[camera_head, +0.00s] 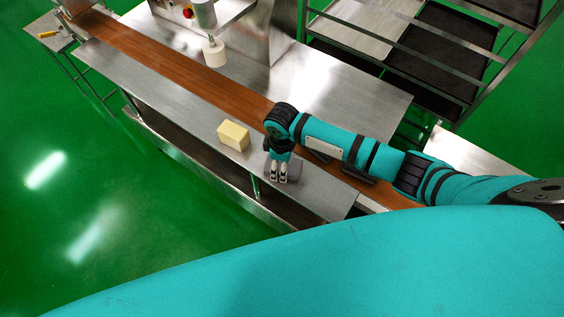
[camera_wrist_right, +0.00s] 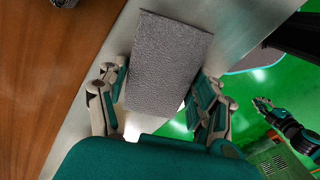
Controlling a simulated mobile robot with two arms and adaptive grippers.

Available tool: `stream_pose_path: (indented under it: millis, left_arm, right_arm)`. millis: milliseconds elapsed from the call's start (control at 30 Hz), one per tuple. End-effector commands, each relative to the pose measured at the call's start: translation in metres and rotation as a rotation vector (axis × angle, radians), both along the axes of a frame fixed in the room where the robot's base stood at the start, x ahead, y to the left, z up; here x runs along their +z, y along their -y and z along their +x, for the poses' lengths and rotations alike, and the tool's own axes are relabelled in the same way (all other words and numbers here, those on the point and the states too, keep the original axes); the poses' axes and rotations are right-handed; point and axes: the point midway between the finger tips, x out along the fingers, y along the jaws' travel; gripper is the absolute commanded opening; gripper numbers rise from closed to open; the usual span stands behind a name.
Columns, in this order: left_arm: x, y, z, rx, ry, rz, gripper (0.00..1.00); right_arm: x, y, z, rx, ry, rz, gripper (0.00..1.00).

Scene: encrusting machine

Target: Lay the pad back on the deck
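The pad (camera_wrist_right: 172,60) is a dark grey, textured rectangular block. In the right wrist view it lies between the two fingers of my right gripper (camera_wrist_right: 162,78), one finger against each long side. The head view shows my right gripper (camera_head: 279,174) pointing down at the front of the steel deck (camera_head: 323,196), with part of the pad (camera_head: 295,170) beside its fingertips. I cannot tell whether the pad's underside touches the deck. What seems to be my left gripper (camera_wrist_right: 270,110) hangs over the floor in the wrist view, its fingers too small to judge.
A pale yellow block (camera_head: 233,135) sits on the deck just left of my right gripper. A rack with dark trays (camera_head: 445,35) stands at the back right. Deck left of the block is clear.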

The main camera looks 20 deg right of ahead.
Motion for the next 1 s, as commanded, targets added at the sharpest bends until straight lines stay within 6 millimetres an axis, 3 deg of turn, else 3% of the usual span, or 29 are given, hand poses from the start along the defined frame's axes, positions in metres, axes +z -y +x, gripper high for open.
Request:
stream_pose_path:
  millis: [133, 533, 1000]
  left_arm:
    - [0.000, 0.000, 0.000, -0.001, 0.000, 0.000, 0.00]
    - [0.000, 0.000, -0.001, -0.001, -0.001, -0.001, 0.00]
    - [-0.006, 0.000, -0.001, -0.001, -0.002, 0.000, 0.00]
  right_arm:
    - [0.000, 0.000, 0.000, 0.000, 0.000, 0.000, 0.87]
    - [0.011, 0.000, 0.001, 0.001, 0.003, 0.002, 0.87]
    - [0.103, 0.000, 0.001, 0.000, 0.004, 0.002, 0.87]
